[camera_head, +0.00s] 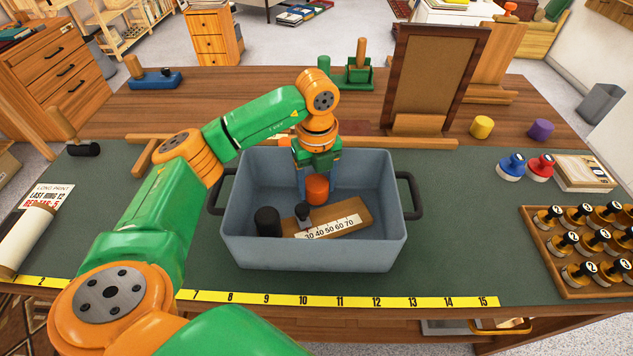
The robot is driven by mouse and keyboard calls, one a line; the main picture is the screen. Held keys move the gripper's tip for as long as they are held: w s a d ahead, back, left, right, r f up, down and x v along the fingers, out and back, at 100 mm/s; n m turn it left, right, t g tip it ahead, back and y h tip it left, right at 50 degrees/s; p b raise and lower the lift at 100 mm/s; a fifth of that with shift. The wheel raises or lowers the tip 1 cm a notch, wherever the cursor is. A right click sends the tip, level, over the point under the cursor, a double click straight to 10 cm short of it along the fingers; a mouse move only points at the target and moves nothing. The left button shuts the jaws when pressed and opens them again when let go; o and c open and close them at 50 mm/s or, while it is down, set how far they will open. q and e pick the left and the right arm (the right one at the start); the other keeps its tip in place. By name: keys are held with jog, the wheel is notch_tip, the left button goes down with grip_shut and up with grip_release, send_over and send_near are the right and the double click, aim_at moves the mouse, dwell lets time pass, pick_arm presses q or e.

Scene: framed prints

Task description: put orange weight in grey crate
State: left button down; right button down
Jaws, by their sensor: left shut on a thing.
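The grey crate (318,252) stands on the green mat at the middle of the table, with black handles at both sides. My left gripper (317,182) reaches into the crate from above, fingers pointing down. It is shut on the orange weight (317,189), a short cylinder between its fingertips, within the crate's walls near the back. I cannot tell whether the weight touches the crate floor. Inside the crate are a black cylinder (267,222), a small dark stamp-like piece (303,211) and a wooden piece with a number scale (350,219). My right gripper is out of view.
A yellow tape scale (340,301) runs along the front edge. An upright wooden frame (435,80) stands behind the crate. Yellow (482,127) and purple (540,131) cylinders, blue and red stamps and a stamp tray (545,285) are at right. The mat just right of the crate is clear.

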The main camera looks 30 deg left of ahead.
pick_arm(q)
jog(key=shift+f, duration=0.25)
jog(key=shift+f, duration=0.1)
jog(key=shift+c, duration=0.6)
grip_release()
jog(key=shift+s, duration=0.1)
